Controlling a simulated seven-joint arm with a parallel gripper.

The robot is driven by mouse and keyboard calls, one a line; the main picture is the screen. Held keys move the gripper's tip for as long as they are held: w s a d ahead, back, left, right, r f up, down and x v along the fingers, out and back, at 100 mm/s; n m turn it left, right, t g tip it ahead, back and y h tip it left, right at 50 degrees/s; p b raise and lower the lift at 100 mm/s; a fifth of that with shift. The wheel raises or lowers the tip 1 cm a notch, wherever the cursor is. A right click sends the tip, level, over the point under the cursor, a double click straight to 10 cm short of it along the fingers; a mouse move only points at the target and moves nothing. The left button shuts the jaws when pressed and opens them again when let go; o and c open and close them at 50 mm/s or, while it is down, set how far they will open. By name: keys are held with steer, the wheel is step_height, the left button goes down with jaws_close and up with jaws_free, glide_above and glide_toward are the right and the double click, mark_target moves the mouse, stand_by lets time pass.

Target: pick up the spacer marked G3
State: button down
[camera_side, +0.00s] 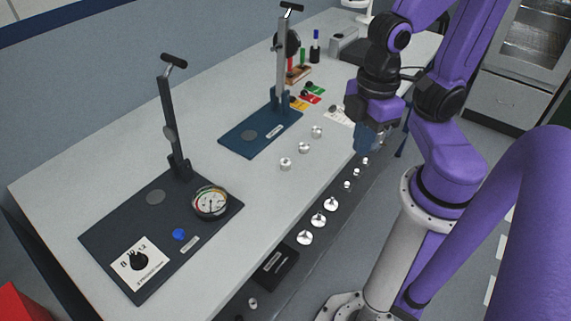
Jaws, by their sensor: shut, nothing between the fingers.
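Three small silver cylindrical pieces stand apart in a row on the light table: a near one (285,163), a middle one (304,148) and a far one (316,132). More small silver pieces (348,185) sit in a line on the dark strip along the table's front edge. No G3 mark is legible, so I cannot tell which piece is the G3 spacer. My gripper (366,150) is shut and empty, pointing down near the far end of that strip, right of the three pieces. What lies directly behind it is hidden.
Three wider silver discs (318,219) and a black block (276,268) lie along the strip. A dark plate (110,238) with an upright post and a gauge (210,202) stands left. A blue plate (235,141) with another post stands behind. Coloured cards (316,91) lie farther back.

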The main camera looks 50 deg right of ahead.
stand_by(0.3)
steer(key=c, duration=0.7)
jaws_free()
steer(key=shift+c, duration=0.2)
steer(key=w+a+f+n+t+h, duration=0.1)
steer(key=w+a+f+n+h, duration=0.5)
steer(key=w+h, duration=0.25)
steer(key=n+t+h, duration=0.4)
steer(key=n+t, duration=0.1)
glide_toward(285, 164)
steer(key=x, duration=0.9)
steer(key=shift+d, duration=0.15)
